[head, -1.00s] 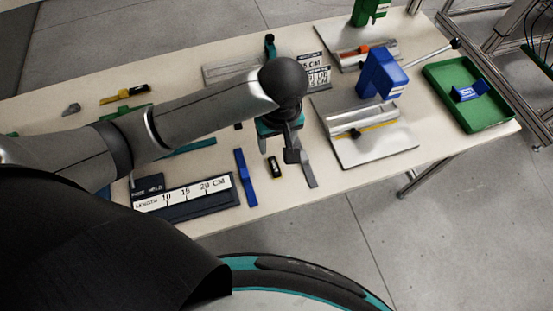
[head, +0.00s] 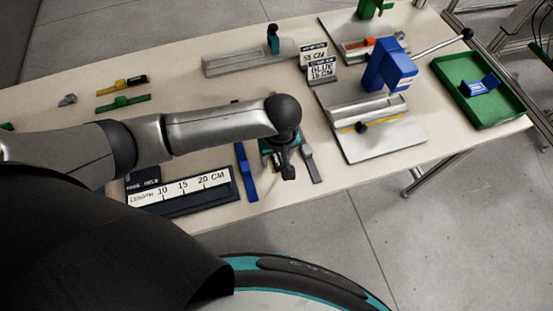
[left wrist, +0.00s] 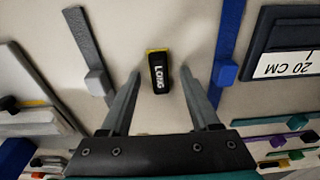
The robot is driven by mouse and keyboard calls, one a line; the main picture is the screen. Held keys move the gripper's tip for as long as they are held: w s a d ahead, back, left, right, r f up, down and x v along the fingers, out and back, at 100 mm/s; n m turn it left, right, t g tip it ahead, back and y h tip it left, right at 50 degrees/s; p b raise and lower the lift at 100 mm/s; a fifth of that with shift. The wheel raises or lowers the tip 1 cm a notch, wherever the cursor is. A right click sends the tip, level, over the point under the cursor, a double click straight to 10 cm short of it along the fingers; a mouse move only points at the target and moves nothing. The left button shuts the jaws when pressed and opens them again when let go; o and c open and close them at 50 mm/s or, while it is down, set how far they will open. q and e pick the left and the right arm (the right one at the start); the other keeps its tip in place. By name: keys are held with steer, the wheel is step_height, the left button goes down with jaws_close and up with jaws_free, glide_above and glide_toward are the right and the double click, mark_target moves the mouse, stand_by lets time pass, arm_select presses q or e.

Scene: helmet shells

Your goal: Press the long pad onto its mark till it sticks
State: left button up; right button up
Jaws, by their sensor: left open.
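The long pad (left wrist: 159,73) is a small black block lettered LONG with a yellow edge, lying on the table in the left wrist view. My left gripper (left wrist: 160,80) is open, its two fingers on either side of the pad, with a gap to each and nothing held. In the head view my left gripper (head: 284,165) is low over the table and hides most of the pad. I cannot make out the pad's mark in either view. My right gripper is not in view.
A blue bar (head: 246,172) and a grey bar (head: 311,163) lie on either side of the gripper. A length board (head: 180,193) is at the left. A blue press (head: 388,65) on a metal plate and a green tray (head: 505,112) stand to the right.

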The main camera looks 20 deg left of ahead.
arm_select(q)
steer(key=shift+c, duration=0.4)
jaws_close()
steer(key=shift+r, duration=0.1)
